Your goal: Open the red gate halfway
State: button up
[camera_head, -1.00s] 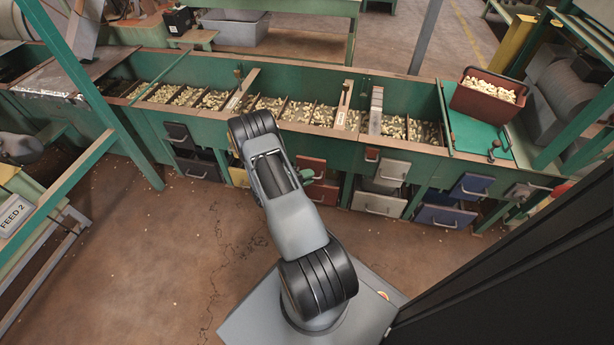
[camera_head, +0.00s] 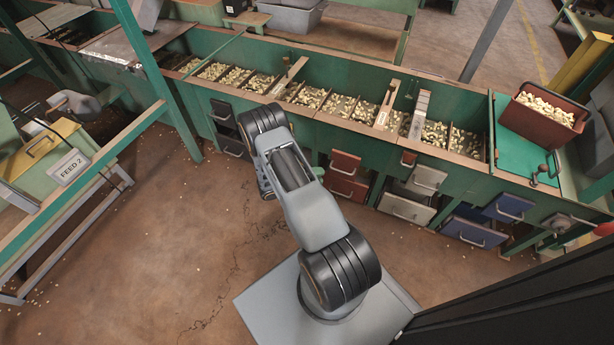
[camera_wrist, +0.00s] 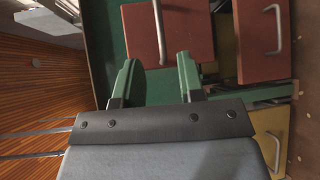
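Two red gates with grey bar handles sit one above the other in the green hopper front. In the head view they are the upper red gate (camera_head: 345,163) and the lower red gate (camera_head: 350,189). The wrist view is turned sideways: one red gate (camera_wrist: 180,28) lies ahead of the fingers, and another red gate (camera_wrist: 253,45) is to its right. My gripper (camera_wrist: 157,60) is open, its green fingers apart on either side of the near gate's handle (camera_wrist: 159,30) line; contact is not visible.
A yellow gate (camera_wrist: 270,125) is at lower right in the wrist view. Grey gates (camera_head: 405,208) and blue gates (camera_head: 473,232) stand right of the red ones. The FEED 2 stand (camera_head: 68,167) is at left. Floor before the hoppers is clear.

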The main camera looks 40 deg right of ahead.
jog(key=shift+p+v, duration=0.35)
jog(key=shift+v, duration=1.95)
jog(key=a+r+m+y+p, duration=0.1)
jog(key=a+r+y+p, duration=0.2)
jog(key=r+p, duration=0.8)
jog(key=a+r+y+p, duration=0.3)
jog(key=r+y, duration=0.1)
jog(key=r, duration=1.5)
jog(key=s+a+r+n+t+y+p, duration=0.1)
jog(key=s+a+r+t+y+p, duration=0.2)
jog(key=r+p, duration=0.3)
jog(key=s+a+r+n+t+y+p, duration=0.1)
jog(key=a+r+p, duration=0.4)
jog(key=r, duration=1.2)
jog(key=s+a+r+n+t+y+p, duration=0.1)
jog(key=s+a+r+t+y+p, duration=0.3)
jog(key=r+p, duration=0.4)
notch_tip(320, 180, up, 4)
jog(key=shift+s+a+f+t+y, duration=0.2)
jog(key=shift+s+a+t+y, duration=0.15)
jog(key=shift+s+a, duration=0.3)
jog(key=shift+d, duration=0.1)
